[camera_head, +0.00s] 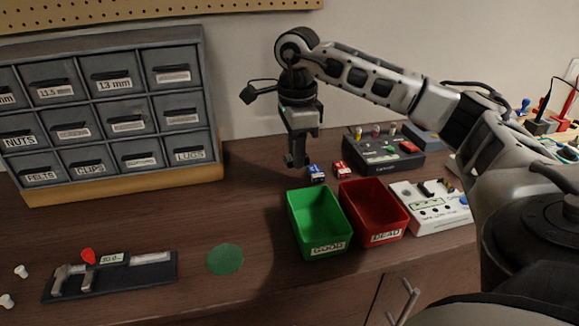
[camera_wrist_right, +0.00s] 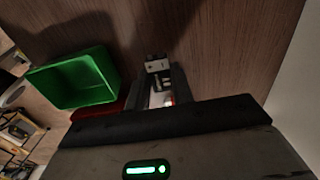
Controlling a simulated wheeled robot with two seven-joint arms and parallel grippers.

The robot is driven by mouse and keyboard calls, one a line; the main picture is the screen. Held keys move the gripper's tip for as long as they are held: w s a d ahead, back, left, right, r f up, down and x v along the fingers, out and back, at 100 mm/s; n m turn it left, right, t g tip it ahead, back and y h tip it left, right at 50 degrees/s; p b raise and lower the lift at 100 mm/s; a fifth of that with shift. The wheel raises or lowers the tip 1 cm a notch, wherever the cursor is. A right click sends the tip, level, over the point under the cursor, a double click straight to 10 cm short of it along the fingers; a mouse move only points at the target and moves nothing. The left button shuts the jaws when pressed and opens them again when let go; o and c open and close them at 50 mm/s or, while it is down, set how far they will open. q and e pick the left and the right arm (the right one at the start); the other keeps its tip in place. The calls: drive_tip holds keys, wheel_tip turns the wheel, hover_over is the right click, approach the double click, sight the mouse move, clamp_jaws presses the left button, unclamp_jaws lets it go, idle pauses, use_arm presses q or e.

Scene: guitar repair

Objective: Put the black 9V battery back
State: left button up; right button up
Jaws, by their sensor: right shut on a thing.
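My right gripper (camera_head: 297,160) hangs fingers down above the back of the bench, behind the green bin and left of two small batteries. It is shut on a small dark thing that looks like the black 9V battery; the fingers hide most of it. A blue battery (camera_head: 316,173) and a red battery (camera_head: 341,168) stand on the bench. My left gripper is not in view.
A green GOOD bin (camera_head: 319,247) and a red DEAD bin (camera_head: 386,237) stand side by side. A white device (camera_head: 432,213) is right of them, a dark knobbed box (camera_head: 385,158) behind. A drawer cabinet (camera_head: 105,110) stands left; a green disc (camera_head: 225,259) lies on clear bench.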

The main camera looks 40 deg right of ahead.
sight(290, 155)
drive_tip(key=shift+w+a+f, duration=0.25)
drive_tip(key=shift+w+f, duration=0.2)
drive_tip(key=shift+f, duration=0.1)
drive_tip(key=f, duration=0.3)
drive_tip(key=shift+w+f, duration=0.15)
drive_tip(key=shift+w, duration=0.05)
drive_tip(key=shift+f, duration=0.2)
